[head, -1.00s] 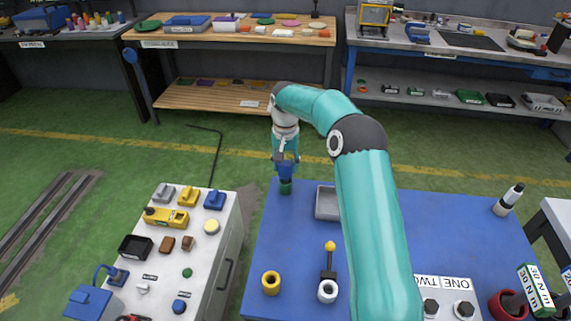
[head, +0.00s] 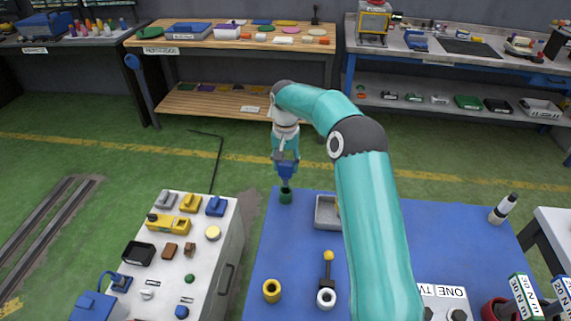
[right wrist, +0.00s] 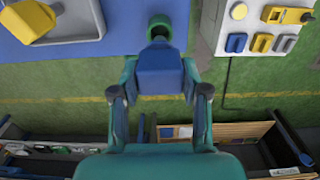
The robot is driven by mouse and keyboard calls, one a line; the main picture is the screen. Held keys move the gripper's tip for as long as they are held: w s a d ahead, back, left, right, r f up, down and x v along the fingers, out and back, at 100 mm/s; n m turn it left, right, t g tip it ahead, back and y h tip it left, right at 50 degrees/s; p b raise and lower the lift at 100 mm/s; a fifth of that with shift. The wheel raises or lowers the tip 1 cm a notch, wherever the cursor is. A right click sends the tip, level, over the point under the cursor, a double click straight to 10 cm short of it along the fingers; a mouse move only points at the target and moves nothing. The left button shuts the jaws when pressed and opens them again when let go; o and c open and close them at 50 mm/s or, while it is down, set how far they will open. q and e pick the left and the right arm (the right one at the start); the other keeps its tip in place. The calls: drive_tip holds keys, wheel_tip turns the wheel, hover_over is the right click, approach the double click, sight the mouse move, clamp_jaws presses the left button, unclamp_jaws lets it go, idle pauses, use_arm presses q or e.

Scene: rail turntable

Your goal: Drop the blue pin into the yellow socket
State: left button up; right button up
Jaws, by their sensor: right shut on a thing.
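My right gripper (head: 286,166) is shut on the blue pin (head: 286,172), a blue block with a thin grey shank pointing down. The pin is upright over the green socket (head: 286,196) at the table's far left corner. In the right wrist view the blue pin (right wrist: 160,72) sits between the fingers, its shank end at the mouth of the green socket (right wrist: 159,24). I cannot tell whether the tip is still inside. The yellow socket (head: 271,291) stands empty near the table's left edge, nearer to me. My left gripper is not in view.
A white socket (head: 326,299) and a black piece with a yellow ball (head: 328,262) stand right of the yellow socket. A grey tray (head: 320,222) is partly hidden by my right arm. A white cabinet (head: 215,255) with small parts stands left of the blue table (head: 290,240).

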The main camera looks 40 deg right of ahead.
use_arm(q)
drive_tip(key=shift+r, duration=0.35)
use_arm(e)
drive_tip(key=shift+r, duration=0.5)
use_arm(q)
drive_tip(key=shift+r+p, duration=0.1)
drive_tip(key=shift+p, duration=0.2)
use_arm(e)
drive_tip(key=shift+r, duration=2.5)
